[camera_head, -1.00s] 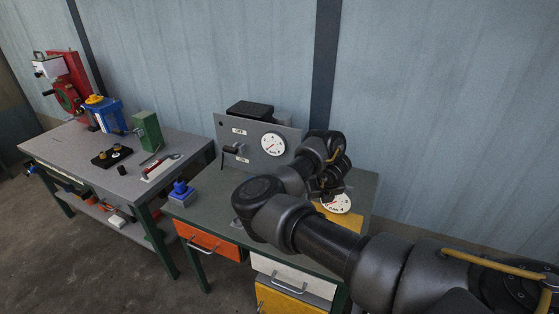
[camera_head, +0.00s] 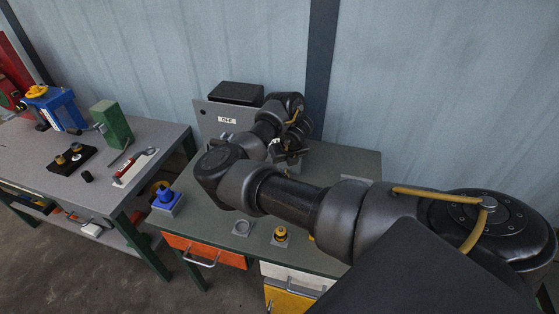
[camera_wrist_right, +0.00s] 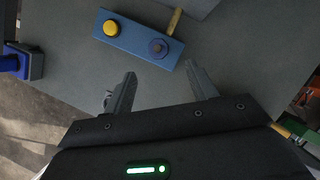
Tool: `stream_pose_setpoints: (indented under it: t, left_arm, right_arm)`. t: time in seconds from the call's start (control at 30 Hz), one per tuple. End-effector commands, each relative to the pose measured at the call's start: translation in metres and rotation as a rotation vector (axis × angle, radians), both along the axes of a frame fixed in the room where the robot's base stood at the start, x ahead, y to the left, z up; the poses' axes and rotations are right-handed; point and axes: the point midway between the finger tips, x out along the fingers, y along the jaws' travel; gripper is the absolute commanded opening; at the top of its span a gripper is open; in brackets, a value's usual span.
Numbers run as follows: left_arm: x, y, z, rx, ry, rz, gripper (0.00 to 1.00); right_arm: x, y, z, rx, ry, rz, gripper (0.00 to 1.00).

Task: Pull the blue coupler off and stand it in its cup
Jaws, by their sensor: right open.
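A bright blue piece, which looks like the blue coupler (camera_head: 165,194), stands upright on a blue-grey block (camera_head: 170,208) at the left front of the green-topped bench (camera_head: 335,165). Part of that blue piece shows at the left edge of the wrist view (camera_wrist_right: 8,63). An empty-looking grey square with a ring (camera_head: 242,229) lies near the bench's front edge; I cannot tell if it is the cup. My right gripper (camera_wrist_right: 161,70) is open and empty, over the back of the bench, well apart from the blue piece. My left gripper is out of view.
In the wrist view, a blue bar (camera_wrist_right: 135,40) with a yellow button and dark round knob lies ahead of the jaws. A yellow-topped piece (camera_head: 281,235) stands at the bench front. A grey panel (camera_head: 212,112) rises behind. My right arm hides much of the bench.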

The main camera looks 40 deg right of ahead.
Motion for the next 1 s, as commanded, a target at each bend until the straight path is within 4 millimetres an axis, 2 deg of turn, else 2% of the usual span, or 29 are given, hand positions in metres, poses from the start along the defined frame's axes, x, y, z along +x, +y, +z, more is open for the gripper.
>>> stream_pose_setpoints:
  t: [0.23, 0.33, 0.43, 0.57, 0.83, 1.0]
  left_arm:
    - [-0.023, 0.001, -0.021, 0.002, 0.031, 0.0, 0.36]
    - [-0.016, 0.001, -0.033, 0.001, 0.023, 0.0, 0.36]
    - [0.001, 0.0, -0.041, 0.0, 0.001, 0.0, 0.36]
    - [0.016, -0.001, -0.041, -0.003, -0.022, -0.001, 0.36]
    - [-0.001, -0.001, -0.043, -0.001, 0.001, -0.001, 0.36]
    - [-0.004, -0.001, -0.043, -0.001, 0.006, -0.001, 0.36]
  right_arm:
    - [0.017, -0.004, -0.046, -0.003, 0.009, 0.008, 0.57]
    - [0.024, -0.006, -0.063, -0.003, 0.007, 0.01, 0.57]
    - [0.029, -0.008, -0.076, -0.002, 0.008, 0.009, 0.57]
    - [0.036, -0.008, -0.086, 0.0, 0.005, 0.008, 0.57]
    - [0.041, -0.009, -0.094, 0.001, 0.003, 0.008, 0.57]
    - [0.041, -0.01, -0.094, 0.001, 0.003, 0.007, 0.57]
